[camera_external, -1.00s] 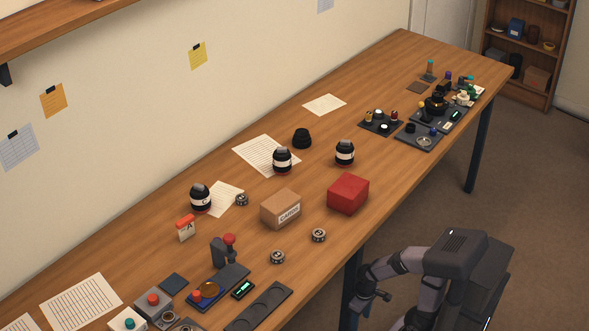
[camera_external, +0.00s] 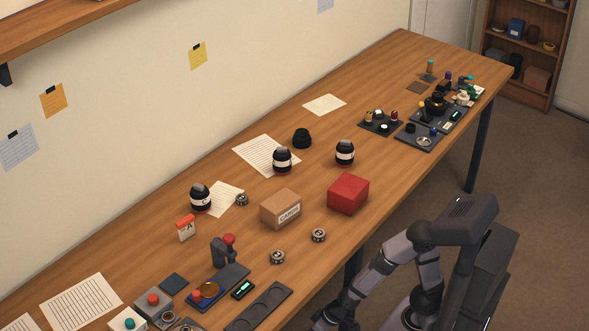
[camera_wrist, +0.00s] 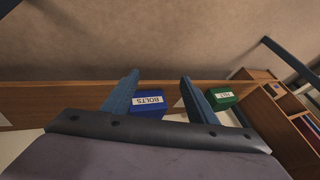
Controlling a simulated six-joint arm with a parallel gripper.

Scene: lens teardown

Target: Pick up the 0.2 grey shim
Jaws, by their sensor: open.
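I cannot pick out the 0.2 grey shim for sure, as no thickness marking is readable. Three small round grey pieces lie on the table in the external view: one by the white sheet (camera_external: 242,200), one near the front edge (camera_external: 277,257) and one right of that (camera_external: 318,235). I cannot tell whether any is a shim. My gripper (camera_wrist: 160,77) is open and empty in the wrist view, its two blue-grey fingers spread apart. In the external view my arm is beside the table's front edge, with the gripper end low and partly cut off at the bottom.
A cardboard box (camera_external: 281,209) and a red box (camera_external: 348,194) stand mid-table. A dark tray with round recesses (camera_external: 258,307) lies at the front edge. The wrist view shows a blue BOLTS box (camera_wrist: 147,103) and a green box (camera_wrist: 219,98) beyond the fingers.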

